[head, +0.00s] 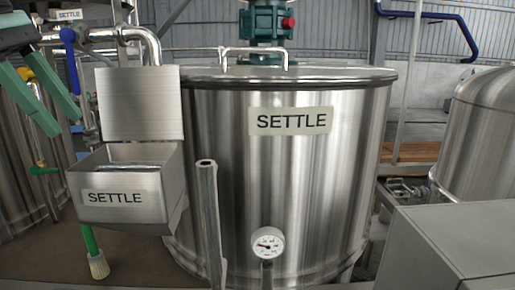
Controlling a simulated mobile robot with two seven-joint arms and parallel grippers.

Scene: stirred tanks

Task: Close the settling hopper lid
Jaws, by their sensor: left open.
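The settling hopper (163,206) is a small steel bin labelled SETTLE at the left of the head view, in front of the big tank. Its lid (140,104) is a flat brushed-steel plate, standing raised and upright at the hopper's back edge. The hopper's mouth is uncovered. My left gripper (65,126), with two green fingers, is at the upper left, to the left of the lid and above the hopper's left side. The fingers are apart with nothing between them, and no contact with the lid shows. My right gripper is not in view.
A large steel tank (285,180) labelled SETTLE fills the middle, with a gauge (267,244) low on its front. An upright steel pipe (208,220) stands right of the hopper. Pipes and a blue-handled valve (70,50) crowd behind the gripper.

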